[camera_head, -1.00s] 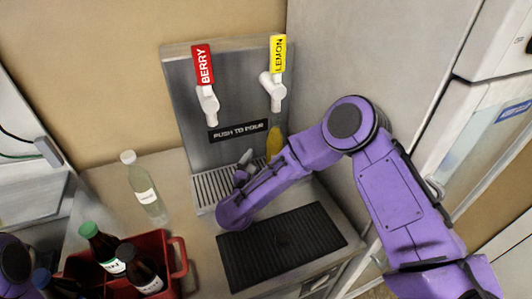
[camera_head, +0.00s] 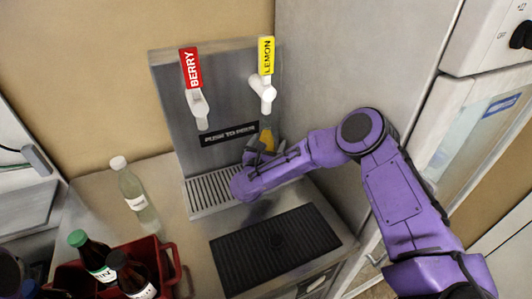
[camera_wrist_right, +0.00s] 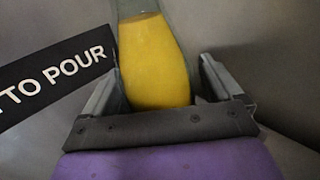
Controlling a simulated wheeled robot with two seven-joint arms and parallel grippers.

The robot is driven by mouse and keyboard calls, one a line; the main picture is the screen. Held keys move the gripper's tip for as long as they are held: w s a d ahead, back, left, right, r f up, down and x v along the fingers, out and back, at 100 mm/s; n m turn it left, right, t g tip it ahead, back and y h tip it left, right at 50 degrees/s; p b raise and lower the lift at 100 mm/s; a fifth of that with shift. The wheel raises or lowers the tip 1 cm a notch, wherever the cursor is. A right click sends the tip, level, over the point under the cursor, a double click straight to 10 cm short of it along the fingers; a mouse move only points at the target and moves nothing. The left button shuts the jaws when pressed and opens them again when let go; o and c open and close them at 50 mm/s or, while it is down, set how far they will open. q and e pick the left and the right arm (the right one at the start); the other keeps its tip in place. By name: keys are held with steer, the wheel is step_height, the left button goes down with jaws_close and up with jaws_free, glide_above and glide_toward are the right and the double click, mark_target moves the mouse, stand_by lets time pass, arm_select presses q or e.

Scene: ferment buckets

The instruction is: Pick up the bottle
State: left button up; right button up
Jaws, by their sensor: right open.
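A bottle of yellow liquid (camera_head: 267,139) stands at the dispenser under the lemon tap, partly hidden by my right gripper. In the right wrist view the same bottle (camera_wrist_right: 155,62) is between the fingers, its lower part hidden by the gripper body. My right gripper (camera_head: 257,147) is open, with one finger on each side of the bottle. In the wrist view, a gap shows at the right finger; contact at the left finger is unclear. My left gripper is not in view.
The dispenser has a red berry tap (camera_head: 197,85) and a yellow lemon tap (camera_head: 265,75). A clear bottle (camera_head: 137,198) stands on the counter at left. A red crate (camera_head: 172,268) with dark bottles is at lower left. A black mat (camera_head: 275,246) lies empty in front.

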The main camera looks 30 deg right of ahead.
steer(key=shift+a, duration=0.1)
steer(key=c, duration=1.5)
steer(key=shift+r, duration=0.1)
steer(key=shift+r, duration=0.25)
steer(key=shift+s+a+r+p, duration=0.25)
steer(key=shift+a+r+p, duration=0.05)
steer(key=shift+r, duration=0.2)
steer(key=v, duration=1.7)
steer(key=s, duration=1.5)
steer(key=shift+a, duration=0.5)
steer(key=shift+s, duration=0.1)
